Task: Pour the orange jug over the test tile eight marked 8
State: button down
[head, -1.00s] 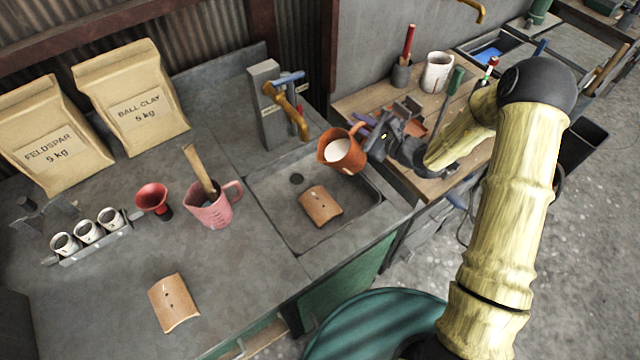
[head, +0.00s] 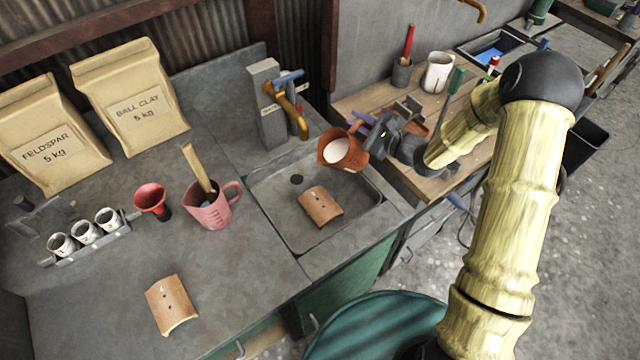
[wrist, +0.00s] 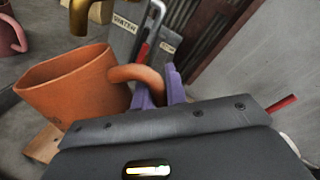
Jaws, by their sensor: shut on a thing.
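The orange jug (head: 349,161), holding a whitish liquid, is in the air above the back right of the sink. It is tilted, its open mouth turned toward the head camera. In the wrist view the jug (wrist: 75,88) fills the left side. My gripper (head: 362,128) is shut on its handle; purple fingers (wrist: 158,92) show at the handle in the wrist view. A curved terracotta tile (head: 320,207) lies in the sink, below and left of the jug. A similar tile (head: 171,304) lies on the counter at front left. Their marks are too small to read. No stream of liquid shows.
A brass tap (head: 292,112) on a grey block stands behind the sink (head: 268,190), close to the jug's left. A pink jug (head: 212,211) and red funnel (head: 151,199) stand left. A wooden bench (head: 437,105) with tools and a white mug (head: 437,72) is right.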

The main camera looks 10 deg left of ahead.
aim_at(354, 131)
jog(key=shift+s+a+r+n+b, duration=0.2)
jog(key=shift+r+n+b, duration=0.1)
jog(key=shift+n+b, duration=0.3)
jog(key=shift+s+a+r+n+h+b, duration=0.2)
jog(key=shift+n+b, duration=0.25)
jog(key=shift+b, duration=0.65)
jog(key=shift+s+a+n+h+b, duration=0.1)
jog(key=shift+s+a+n+b, duration=0.25)
jog(key=shift+b, duration=0.75)
dwell(0.8)
jog(key=shift+s+a+f+n+t+h+b, duration=0.2)
jog(key=shift+s+n+b, duration=0.3)
jog(key=shift+b, duration=1.15)
jog(key=shift+s+a+f+n+t+h+b, duration=0.1)
jog(key=shift+s+a+n+t+b, duration=0.15)
jog(key=shift+n+b, duration=0.9)
dwell(1.6)
